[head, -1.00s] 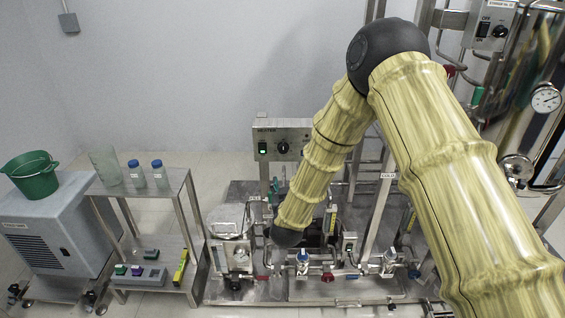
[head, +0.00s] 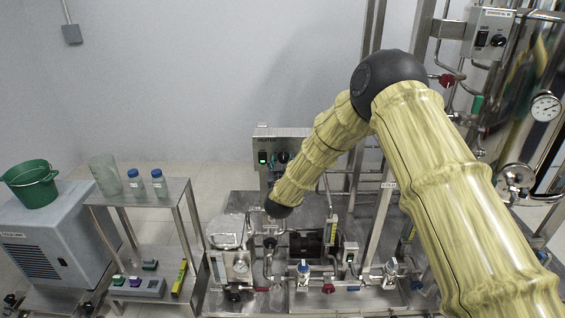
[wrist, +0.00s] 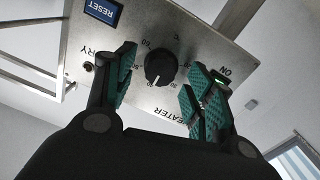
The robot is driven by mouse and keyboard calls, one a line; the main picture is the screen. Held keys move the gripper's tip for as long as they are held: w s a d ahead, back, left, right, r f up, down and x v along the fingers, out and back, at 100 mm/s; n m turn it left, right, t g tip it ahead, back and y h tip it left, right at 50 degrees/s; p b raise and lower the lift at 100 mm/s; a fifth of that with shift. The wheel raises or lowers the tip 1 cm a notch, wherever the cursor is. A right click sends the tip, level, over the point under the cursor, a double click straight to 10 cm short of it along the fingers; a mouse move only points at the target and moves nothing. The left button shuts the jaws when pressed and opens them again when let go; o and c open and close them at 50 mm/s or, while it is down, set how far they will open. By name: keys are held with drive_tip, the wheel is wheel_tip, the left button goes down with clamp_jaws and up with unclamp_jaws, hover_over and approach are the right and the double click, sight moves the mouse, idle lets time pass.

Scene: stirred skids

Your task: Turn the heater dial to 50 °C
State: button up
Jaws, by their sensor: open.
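The heater box (head: 298,133) stands behind the skid in the head view, with its green lit switch and dark dial (head: 282,157) beside my forearm. In the wrist view the heater panel (wrist: 208,52) appears upside down. Its round black dial (wrist: 160,68) has a white pointer line toward the low numbers, apparently near 10; the small print is hard to read. My gripper (wrist: 162,70) is open, with one green-padded finger on each side of the dial and visible gaps between. I cannot tell how far the tips are from the panel. My gripper is hidden in the head view.
In the wrist view, a blue RESET button (wrist: 103,10) and a lit ON switch (wrist: 221,83) sit near the fingers. Pipes and valves (head: 303,270) crowd the skid below my arm. A steel side table (head: 150,190) with bottles and a chiller with a green bucket (head: 32,185) stand left.

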drive_tip(key=shift+w, duration=0.35)
drive_tip(key=c, duration=1)
drive_tip(key=shift+m, duration=0.4)
drive_tip(key=m+b, duration=0.2)
drive_tip(key=m, duration=0.3)
drive_tip(key=shift+d, duration=0.1)
drive_tip(key=m+b, duration=0.2)
drive_tip(key=m, duration=0.3)
drive_tip(key=shift+m, duration=0.3)
